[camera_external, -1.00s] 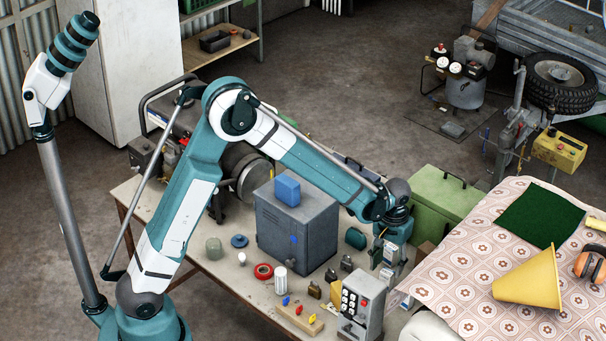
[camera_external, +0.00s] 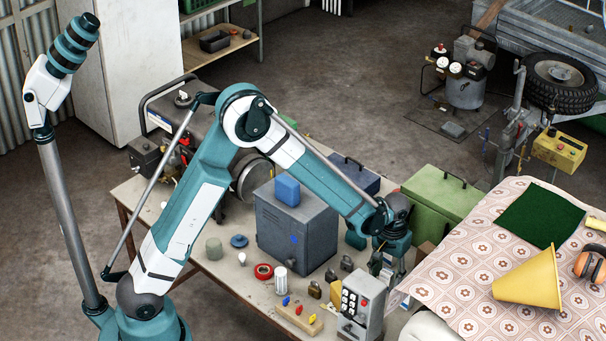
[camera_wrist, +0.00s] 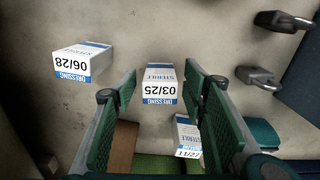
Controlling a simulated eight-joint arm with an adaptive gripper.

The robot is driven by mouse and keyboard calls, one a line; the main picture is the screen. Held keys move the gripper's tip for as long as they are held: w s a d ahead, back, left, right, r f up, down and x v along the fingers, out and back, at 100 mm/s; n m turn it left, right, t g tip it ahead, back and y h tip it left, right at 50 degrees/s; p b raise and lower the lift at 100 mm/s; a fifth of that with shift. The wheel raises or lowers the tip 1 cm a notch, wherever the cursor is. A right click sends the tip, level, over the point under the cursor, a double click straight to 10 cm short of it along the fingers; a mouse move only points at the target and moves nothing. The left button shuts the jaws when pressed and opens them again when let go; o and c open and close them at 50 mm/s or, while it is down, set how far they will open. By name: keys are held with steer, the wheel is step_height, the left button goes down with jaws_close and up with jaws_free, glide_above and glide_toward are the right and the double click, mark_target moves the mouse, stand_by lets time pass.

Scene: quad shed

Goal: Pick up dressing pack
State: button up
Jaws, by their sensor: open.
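In the wrist view, three white dressing packs with blue bands stand on the bench. The pack marked 06/28 (camera_wrist: 78,63) is outside the left finger. The pack marked 11/27 (camera_wrist: 188,137) is partly hidden by the right finger. In the external view, my gripper (camera_external: 390,258) is low over the bench's right end, beyond the grey switch box. It is open and empty. How deep the fingers reach beside the pack is unclear.
Two padlocks (camera_wrist: 257,77) lie to the right in the wrist view. The grey cabinet (camera_external: 297,232), switch box (camera_external: 361,305) and green case (camera_external: 440,201) surround my gripper. A patterned cloth (camera_external: 458,273) covers the surface at right.

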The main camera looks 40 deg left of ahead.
mark_target(387, 271)
stand_by(0.4)
steer(key=c, duration=0.9)
steer(key=shift+o, duration=0.2)
steer(key=shift+r, duration=0.15)
steer(key=shift+r+p, duration=0.4)
steer(key=shift+r, duration=4.5)
